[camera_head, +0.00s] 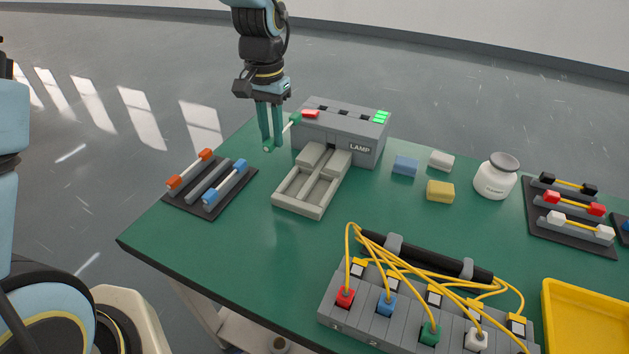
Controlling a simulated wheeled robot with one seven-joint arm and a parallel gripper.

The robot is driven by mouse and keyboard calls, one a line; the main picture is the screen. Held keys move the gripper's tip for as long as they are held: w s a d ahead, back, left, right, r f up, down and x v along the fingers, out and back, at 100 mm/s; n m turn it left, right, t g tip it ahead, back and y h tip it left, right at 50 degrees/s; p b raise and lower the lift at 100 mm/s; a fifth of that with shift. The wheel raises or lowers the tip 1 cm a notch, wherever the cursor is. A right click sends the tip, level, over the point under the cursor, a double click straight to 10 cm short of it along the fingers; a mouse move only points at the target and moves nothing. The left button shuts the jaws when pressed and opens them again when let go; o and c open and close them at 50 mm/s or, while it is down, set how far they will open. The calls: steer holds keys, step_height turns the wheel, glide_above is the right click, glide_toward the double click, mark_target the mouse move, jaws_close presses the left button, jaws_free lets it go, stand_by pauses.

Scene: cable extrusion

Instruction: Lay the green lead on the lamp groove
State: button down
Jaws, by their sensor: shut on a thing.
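My gripper (270,143) is at the far left of the table, fingers pointing down, shut on the green lead (286,129). The lead is a short pale rod with green ends, slanting up to the right, and seems held above the table. The fingers hide part of it. The grey lamp box (367,146), marked LAMP, stands just right of my gripper, with a red piece and green lights on top. A beige grooved fixture (296,203) extends from its front towards the viewer. The lead is left of this fixture, apart from it.
A dark rack (177,197) at left holds an orange-ended lead and a blue-ended lead, with a bare grey strip between. Small blocks (440,191) and a white jar (495,178) stand right. A socket strip with yellow cables (325,308) and yellow tray (580,318) are nearer.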

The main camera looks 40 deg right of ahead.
steer(key=b, duration=0.1)
glide_above(308, 184)
step_height(308, 184, down, 10)
steer(key=shift+r+p, duration=0.15)
steer(key=shift+p, duration=0.75)
steer(key=c, duration=0.7)
jaws_free()
steer(key=shift+c, duration=0.2)
step_height(308, 184, up, 12)
steer(key=b, duration=0.1)
steer(key=shift+b, duration=0.35)
